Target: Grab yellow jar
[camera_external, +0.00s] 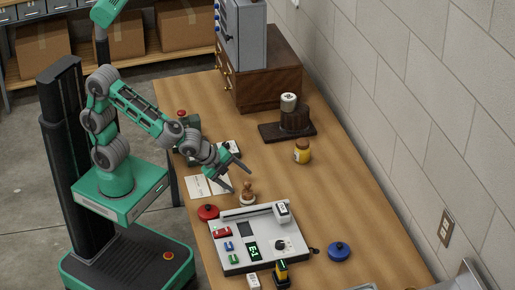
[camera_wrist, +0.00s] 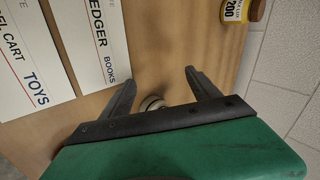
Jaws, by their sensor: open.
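The yellow jar (camera_external: 302,152) stands upright on the wooden table, to the right of my gripper and near the wall side. It has a pale label. In the wrist view the jar (camera_wrist: 236,10) shows at the top right, cut by the frame edge, with "200" on its label. My gripper (camera_external: 239,174) is open above the table, left of the jar and apart from it. In the wrist view the two fingers (camera_wrist: 160,78) are spread, with nothing held between them. A small round knob-like object (camera_wrist: 152,103) shows between the fingers, partly hidden by the gripper.
A wooden-handled stamp (camera_external: 247,193) stands just below my gripper. A grey device panel (camera_external: 262,262), a red round item (camera_external: 208,212) and a blue one (camera_external: 339,251) lie nearer. A dark stand (camera_external: 294,122) is behind the jar. Printed cards (camera_wrist: 88,40) lie left.

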